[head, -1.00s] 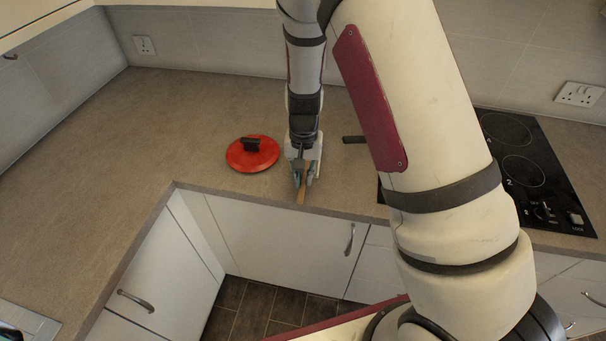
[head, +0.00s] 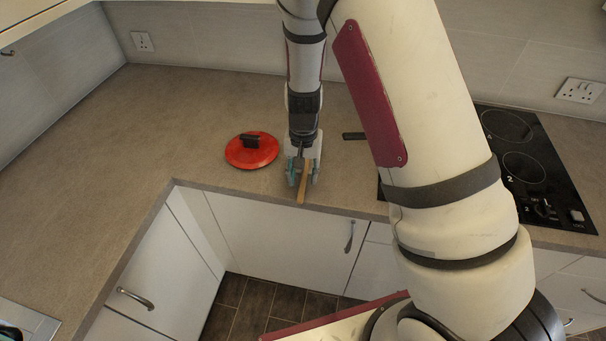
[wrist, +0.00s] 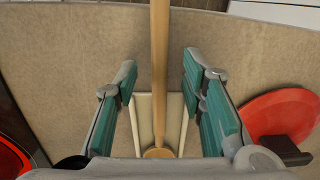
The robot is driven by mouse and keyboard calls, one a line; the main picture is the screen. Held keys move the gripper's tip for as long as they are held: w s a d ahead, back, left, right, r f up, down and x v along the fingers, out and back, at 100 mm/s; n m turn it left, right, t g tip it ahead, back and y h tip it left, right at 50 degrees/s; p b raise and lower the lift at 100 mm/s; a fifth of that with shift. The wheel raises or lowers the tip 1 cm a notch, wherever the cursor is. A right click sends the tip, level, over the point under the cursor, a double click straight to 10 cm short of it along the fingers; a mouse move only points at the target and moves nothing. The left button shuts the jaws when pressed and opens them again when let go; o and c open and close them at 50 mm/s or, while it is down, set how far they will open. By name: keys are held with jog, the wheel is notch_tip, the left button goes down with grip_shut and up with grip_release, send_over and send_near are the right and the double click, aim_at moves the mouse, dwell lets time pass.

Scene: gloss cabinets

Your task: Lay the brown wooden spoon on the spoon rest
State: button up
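The brown wooden spoon (wrist: 159,60) lies lengthwise between my fingers in the wrist view. Its round end (wrist: 158,153) is over the cream spoon rest (wrist: 174,125), and its handle runs out past the rest towards the counter's front edge. It appears to lie on the rest, though the contact is hard to see. In the head view the spoon (head: 302,190) shows just below my gripper (head: 303,181). My gripper (wrist: 160,82) is open, with clear gaps between the teal finger pads and the spoon on both sides.
A red lid with a black handle (head: 252,150) lies just left of my gripper. A black handle (head: 353,136) sticks out from behind my arm, and a black hob (head: 520,165) is at the right. The counter's left part (head: 110,150) is clear.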

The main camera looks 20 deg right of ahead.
notch_tip(320, 180, up, 12)
jog(key=shift+f, duration=0.15)
jog(key=shift+w, duration=0.1)
dwell(0.5)
